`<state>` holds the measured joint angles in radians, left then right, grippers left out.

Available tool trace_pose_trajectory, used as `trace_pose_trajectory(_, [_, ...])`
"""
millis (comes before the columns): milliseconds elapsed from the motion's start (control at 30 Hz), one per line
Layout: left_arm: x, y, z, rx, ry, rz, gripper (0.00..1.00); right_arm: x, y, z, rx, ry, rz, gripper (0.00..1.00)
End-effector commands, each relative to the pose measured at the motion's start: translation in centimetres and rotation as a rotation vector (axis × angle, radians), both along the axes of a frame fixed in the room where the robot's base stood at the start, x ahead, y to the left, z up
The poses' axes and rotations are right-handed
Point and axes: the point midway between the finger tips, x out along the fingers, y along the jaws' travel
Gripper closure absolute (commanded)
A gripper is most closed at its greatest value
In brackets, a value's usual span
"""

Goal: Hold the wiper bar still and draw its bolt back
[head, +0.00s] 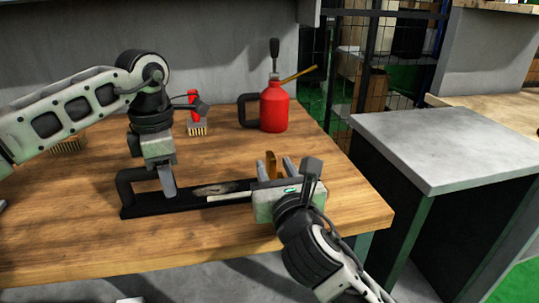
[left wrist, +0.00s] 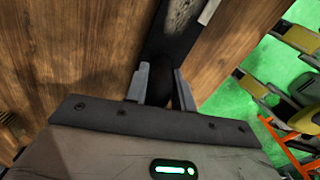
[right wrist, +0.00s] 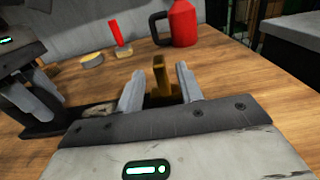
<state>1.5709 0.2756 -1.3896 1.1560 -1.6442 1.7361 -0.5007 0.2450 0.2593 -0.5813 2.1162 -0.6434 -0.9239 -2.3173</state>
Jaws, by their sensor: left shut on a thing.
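The wiper bar (head: 222,191) is a long black bar lying flat on the wooden table, with a pale rod along its right half. My left gripper (head: 166,184) points down at the bar's left end and is shut on its black upright handle (head: 125,187); the left wrist view shows the dark grip between the fingers (left wrist: 160,86). The brass bolt (right wrist: 160,78) stands up at the bar's right end. My right gripper (right wrist: 159,88) is open, with one finger on each side of the bolt and visible gaps. The bolt's lower part is hidden by my right gripper.
A red oil can (head: 274,108) with a black handle stands behind the bar. A red-handled brush (head: 196,127) and another bristled brush (head: 68,146) lie further left. The table's front edge is close to the bar. A grey-topped bench (head: 440,145) stands to the right.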

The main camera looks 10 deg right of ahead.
Motion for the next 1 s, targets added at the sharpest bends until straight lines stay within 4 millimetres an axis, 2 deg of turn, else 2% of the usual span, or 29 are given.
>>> trace_pose_trajectory(100, [0.0,0.0,0.0,0.001,-0.001,0.003,1.00,2.3,0.0,0.1,0.000,-0.001,-0.002,0.64])
trace_pose_trajectory(300, [0.0,0.0,0.0,0.001,-0.001,0.003,1.00,4.7,0.0,0.0,-0.002,0.000,-0.002,0.64])
trace_pose_trajectory(667, [0.0,0.0,0.0,0.001,0.000,0.003,1.00,5.3,0.0,-0.1,-0.001,0.001,-0.001,0.64])
trace_pose_trajectory(700, [0.0,0.0,-0.1,0.001,0.000,0.003,1.00,5.3,0.0,0.0,-0.001,0.001,-0.001,0.66])
trace_pose_trajectory(800, [0.0,0.0,-0.1,0.001,0.000,0.003,1.00,5.3,0.0,0.0,-0.001,0.001,-0.001,0.94])
trace_pose_trajectory(833, [0.0,0.0,-0.1,0.001,0.000,0.003,1.00,5.3,0.0,-0.1,-0.001,0.001,-0.001,1.00])
trace_pose_trajectory(1000, [0.0,0.0,-0.1,0.001,0.000,0.003,1.00,5.3,0.2,0.0,-0.001,0.001,-0.001,1.00])
